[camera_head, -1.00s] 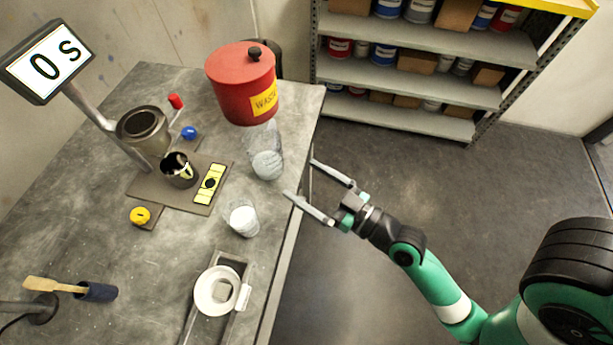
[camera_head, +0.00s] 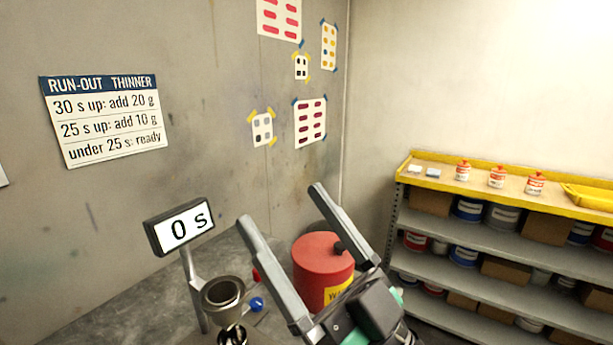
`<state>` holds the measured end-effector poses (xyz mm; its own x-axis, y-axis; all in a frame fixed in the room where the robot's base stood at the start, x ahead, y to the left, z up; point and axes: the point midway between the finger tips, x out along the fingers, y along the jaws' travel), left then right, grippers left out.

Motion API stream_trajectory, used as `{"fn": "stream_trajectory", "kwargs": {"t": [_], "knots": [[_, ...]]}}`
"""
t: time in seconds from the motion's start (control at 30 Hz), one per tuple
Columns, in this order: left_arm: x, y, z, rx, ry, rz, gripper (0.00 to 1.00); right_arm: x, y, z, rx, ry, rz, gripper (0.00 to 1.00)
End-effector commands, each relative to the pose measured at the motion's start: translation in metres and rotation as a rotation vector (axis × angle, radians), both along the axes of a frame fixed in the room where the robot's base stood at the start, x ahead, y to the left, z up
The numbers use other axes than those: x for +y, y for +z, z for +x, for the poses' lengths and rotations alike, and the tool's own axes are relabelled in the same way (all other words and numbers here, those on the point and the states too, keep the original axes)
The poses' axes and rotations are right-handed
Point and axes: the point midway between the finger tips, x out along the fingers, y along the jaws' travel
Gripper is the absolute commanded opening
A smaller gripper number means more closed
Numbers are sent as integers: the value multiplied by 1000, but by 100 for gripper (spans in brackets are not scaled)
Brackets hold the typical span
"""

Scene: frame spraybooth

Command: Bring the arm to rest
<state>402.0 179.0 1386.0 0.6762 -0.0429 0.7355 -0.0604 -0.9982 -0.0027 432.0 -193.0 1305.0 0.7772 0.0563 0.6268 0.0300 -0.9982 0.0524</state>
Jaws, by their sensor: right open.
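My right gripper (camera_head: 292,232) is raised in the lower middle of the head view. Its two long grey fingers are spread wide with nothing between them, and they point up and to the left. It appears in front of the red waste can (camera_head: 318,262) and covers part of it. Only a bit of green on my right arm shows at the bottom edge. My left gripper is not in the picture.
A display reading 0 s (camera_head: 180,226) stands at the left by a metal cup (camera_head: 223,294) on the grey bench (camera_head: 160,299). A run-out thinner sign (camera_head: 106,117) hangs on the wall. A shelf (camera_head: 470,270) with cans and boxes stands at the right.

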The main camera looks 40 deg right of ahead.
Motion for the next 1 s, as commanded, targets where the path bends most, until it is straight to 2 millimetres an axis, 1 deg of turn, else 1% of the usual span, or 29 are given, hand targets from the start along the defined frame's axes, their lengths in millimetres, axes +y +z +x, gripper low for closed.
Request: {"fn": "stream_trajectory", "kwargs": {"t": [0.03, 0.1, 0.2, 0.3, 0.5, 0.57, 0.67, 0.77, 0.9, 1.0], "knots": [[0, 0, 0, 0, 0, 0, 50, 6, 29, -9, -54, 13, 14, 100], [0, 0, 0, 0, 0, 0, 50, 10, 56, -19, -101, 24, 33, 100], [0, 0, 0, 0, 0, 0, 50, 13, 76, -29, -138, 33, 52, 100], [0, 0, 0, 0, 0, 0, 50, 14, 82, -31, -147, 36, 59, 100], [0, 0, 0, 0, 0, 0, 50, 13, 81, -31, -146, 35, 57, 100], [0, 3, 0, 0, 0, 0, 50, 13, 85, -31, -146, 35, 57, 100], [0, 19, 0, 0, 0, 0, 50, 13, 100, -31, -146, 35, 57, 100], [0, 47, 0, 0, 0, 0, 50, 13, 128, -31, -146, 34, 56, 100], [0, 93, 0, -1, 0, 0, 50, 13, 174, -31, -146, 34, 56, 100], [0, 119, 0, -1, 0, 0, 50, 13, 200, -31, -146, 34, 56, 100]]}}
